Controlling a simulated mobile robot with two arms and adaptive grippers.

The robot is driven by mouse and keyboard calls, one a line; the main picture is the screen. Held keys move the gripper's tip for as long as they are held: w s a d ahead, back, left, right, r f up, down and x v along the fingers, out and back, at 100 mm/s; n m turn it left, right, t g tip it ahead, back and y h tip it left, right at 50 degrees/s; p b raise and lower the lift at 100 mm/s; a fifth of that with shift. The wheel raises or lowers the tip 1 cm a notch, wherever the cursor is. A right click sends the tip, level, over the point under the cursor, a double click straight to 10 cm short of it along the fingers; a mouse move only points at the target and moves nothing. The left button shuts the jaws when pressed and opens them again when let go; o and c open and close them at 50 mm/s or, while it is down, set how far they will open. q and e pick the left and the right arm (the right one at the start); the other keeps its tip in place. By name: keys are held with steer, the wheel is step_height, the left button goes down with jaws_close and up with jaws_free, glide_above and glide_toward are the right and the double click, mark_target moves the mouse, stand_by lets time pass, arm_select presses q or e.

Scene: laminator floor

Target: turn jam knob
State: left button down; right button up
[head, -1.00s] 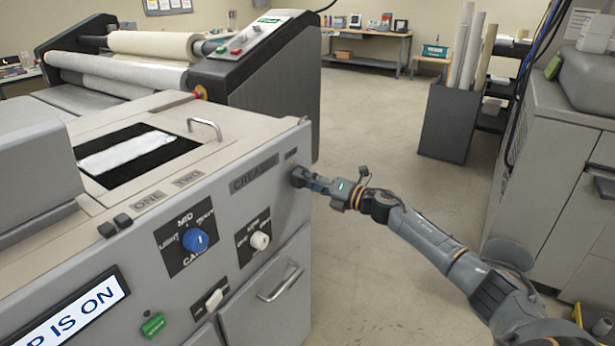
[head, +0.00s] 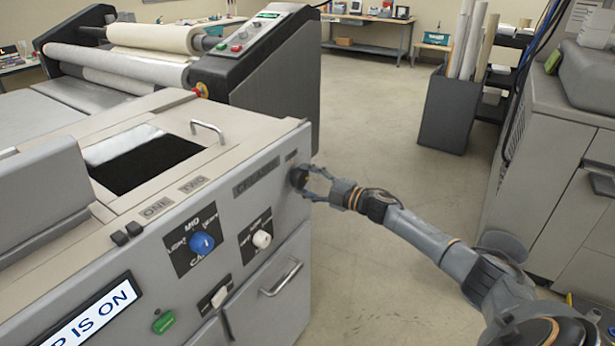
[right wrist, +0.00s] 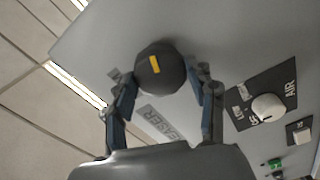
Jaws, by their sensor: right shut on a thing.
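The jam knob is a round dark knob (head: 298,178) near the right end of the grey machine's front panel. In the right wrist view the fingers (right wrist: 163,88) flank the knob's lower part. A partly hidden label ending in "EASER" (right wrist: 166,122) is beside it. My left gripper is not in view.
The panel also has a blue knob (head: 202,243), a white knob (head: 262,239), a green button (head: 164,321) and a door handle (head: 281,278). Open floor (head: 375,120) lies to the right.

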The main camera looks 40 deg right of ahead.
steer(key=m+p, duration=0.2)
steer(key=m, duration=0.4)
steer(key=shift+r+m, duration=0.15)
steer(key=shift+m, duration=0.15)
steer(key=m+p, duration=0.2)
steer(key=m, duration=0.4)
steer(key=m+p, duration=0.1)
steer(key=m, duration=0.5)
steer(key=shift+m, duration=0.3)
steer(key=m, duration=0.3)
steer(key=shift+m, duration=0.3)
steer(key=shift+f+m, duration=0.2)
steer(key=shift+m, duration=1.4)
steer(key=o, duration=1.2)
